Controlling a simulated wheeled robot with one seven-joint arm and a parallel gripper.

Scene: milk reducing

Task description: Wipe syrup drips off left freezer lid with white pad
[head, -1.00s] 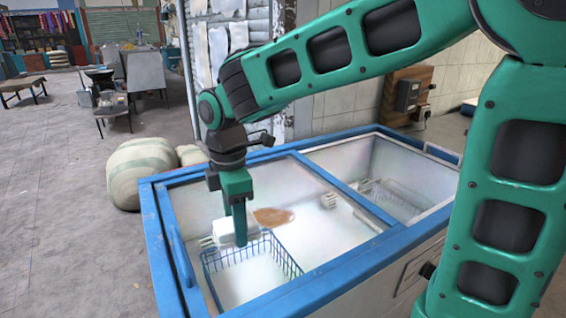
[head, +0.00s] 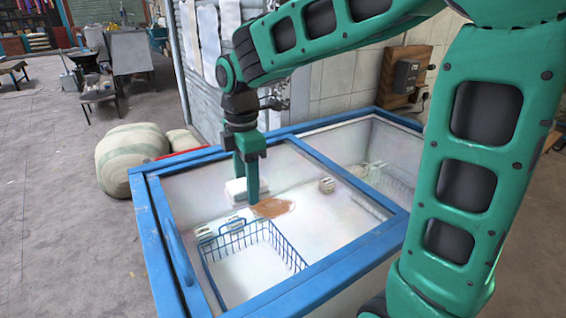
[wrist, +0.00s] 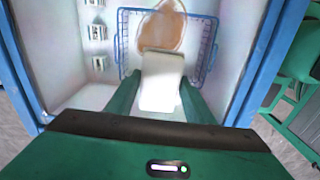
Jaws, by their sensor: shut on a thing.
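My gripper (head: 250,185) is shut on the white pad (head: 237,190) over the left freezer lid (head: 330,225), a clear pane in a blue frame. The pad also shows between my fingers in the wrist view (wrist: 161,80). An orange-brown syrup patch (head: 271,207) lies on the lid just right of the pad. In the wrist view the syrup patch (wrist: 163,28) is just beyond the pad's far end, its near edge meeting or hidden by the pad. I cannot tell whether the pad touches the glass.
A blue wire basket (head: 262,245) shows through the glass, inside the freezer. The lid's blue handle (head: 178,252) is on the left side. Stuffed sacks (head: 132,158) stand behind the freezer at left. A tiled wall with a switch box (head: 405,76) is behind it.

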